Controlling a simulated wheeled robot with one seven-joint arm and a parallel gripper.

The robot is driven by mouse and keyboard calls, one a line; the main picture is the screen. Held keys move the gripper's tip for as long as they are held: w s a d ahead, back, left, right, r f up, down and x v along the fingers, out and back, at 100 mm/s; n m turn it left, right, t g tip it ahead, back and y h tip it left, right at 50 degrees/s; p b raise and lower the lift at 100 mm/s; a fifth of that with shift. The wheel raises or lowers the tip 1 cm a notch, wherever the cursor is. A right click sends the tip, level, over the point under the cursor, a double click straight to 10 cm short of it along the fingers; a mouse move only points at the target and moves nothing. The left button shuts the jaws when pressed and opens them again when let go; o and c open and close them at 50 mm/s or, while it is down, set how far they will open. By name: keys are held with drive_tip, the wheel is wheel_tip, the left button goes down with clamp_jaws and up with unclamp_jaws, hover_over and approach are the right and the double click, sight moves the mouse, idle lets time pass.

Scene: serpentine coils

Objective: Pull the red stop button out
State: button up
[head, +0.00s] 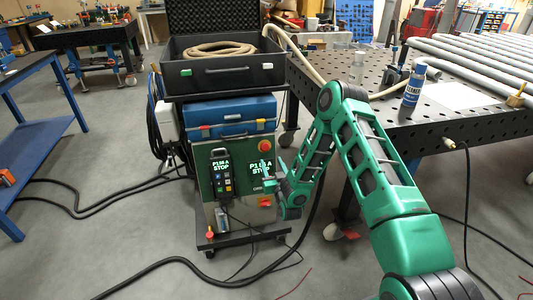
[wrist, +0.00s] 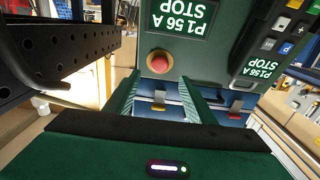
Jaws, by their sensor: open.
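The red stop button (head: 265,145) is a round knob with a yellow surround, at the upper right of the green front panel of the machine on the cart. In the wrist view, which shows the panel upside down, the red button (wrist: 158,63) lies just past the fingertips and between their lines. My gripper (head: 267,176) is in front of the panel, lower than the button in the head view. In the wrist view my gripper (wrist: 158,84) has its two green fingers apart with nothing between them. A gap to the button seems to remain, but its depth is hard to judge.
The panel display (head: 261,168) and a hanging pendant (head: 222,172) both read "P156 A STOP". A blue toolbox (head: 232,112) and an open black case (head: 222,76) with a hose sit above. A perforated table (head: 455,112) stands at right. Black cables cross the floor.

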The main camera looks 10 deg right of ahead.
sight(265, 148)
drive_tip(key=w, duration=0.9)
drive_tip(key=shift+w, duration=0.3)
drive_tip(key=shift+c, duration=0.4)
clamp_jaws()
drive_tip(key=shift+s+r, duration=0.2)
drive_tip(key=shift+s, duration=0.55)
drive_tip(key=shift+o, duration=0.4)
unclamp_jaws()
drive_tip(key=shift+s, duration=0.1)
